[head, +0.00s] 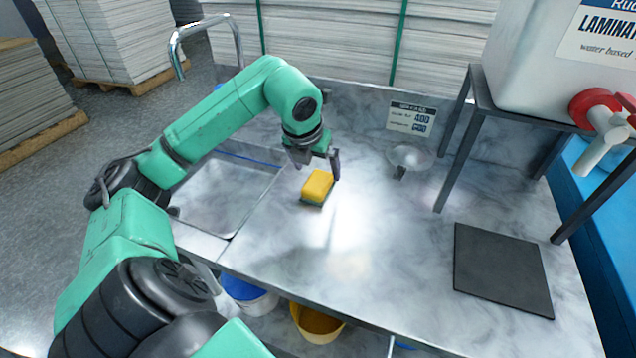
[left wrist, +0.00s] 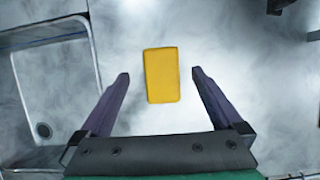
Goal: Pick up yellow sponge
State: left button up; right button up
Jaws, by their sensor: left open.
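The yellow sponge (head: 318,184) has a green underside and lies flat on the marbled counter, to the right of the sink. It also shows in the left wrist view (left wrist: 161,76), upright in the picture and between the lines of the two fingers. My left gripper (head: 318,172) is open and empty above the sponge, with a finger on each side of it in the left wrist view (left wrist: 160,74). The fingers do not touch the sponge there. My right gripper is in neither view.
The sink (head: 222,195) with its curved tap (head: 205,30) is left of the sponge. A black mat (head: 502,268), a dark metal stand (head: 455,135) with a white container (head: 540,70), and a small sign (head: 411,117) are to the right. The counter around the sponge is clear.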

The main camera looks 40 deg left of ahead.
aim_at(321, 176)
pick_arm(q)
jog(key=p+x, duration=0.1)
jog(key=x, duration=0.4)
jog(key=shift+w+f, duration=0.15)
jog(key=shift+w, duration=0.15)
jog(key=c, duration=1.5)
notch_tip(321, 176, up, 20)
jog(key=p, duration=0.3)
jog(key=shift+p, duration=0.3)
